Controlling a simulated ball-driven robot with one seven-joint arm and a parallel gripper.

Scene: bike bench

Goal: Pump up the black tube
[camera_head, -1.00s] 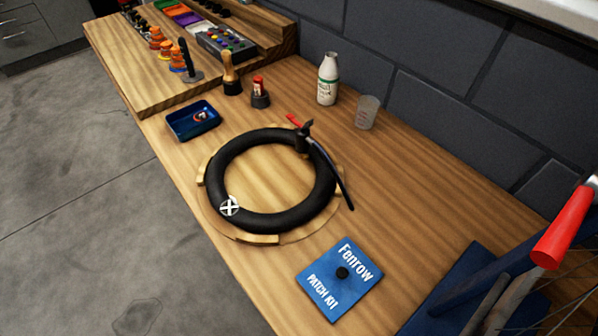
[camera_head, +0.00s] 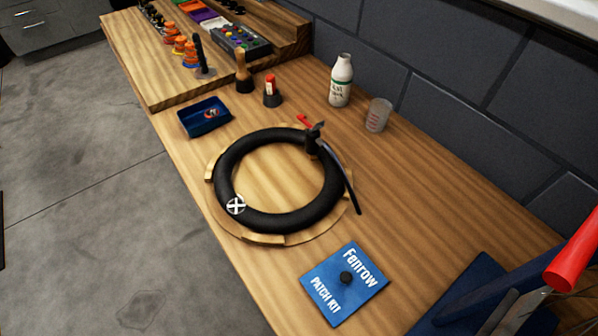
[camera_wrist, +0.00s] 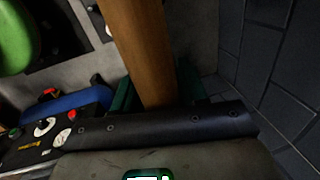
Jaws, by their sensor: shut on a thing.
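The black tube (camera_head: 230,165) lies flat as a ring on a round wooden board (camera_head: 285,175) on the bench. In the wrist view my gripper (camera_wrist: 155,98) is shut on a brown wooden handle (camera_wrist: 140,45), between dark green fingers. Neither gripper nor handle shows in the head view.
A blue patch kit (camera_head: 345,284) lies in front of the tube. A blue tray (camera_head: 204,117), a white bottle (camera_head: 341,80) and a clear cup (camera_head: 378,115) stand behind it. A red-ended part (camera_head: 572,252) is at right. A wall backs the bench.

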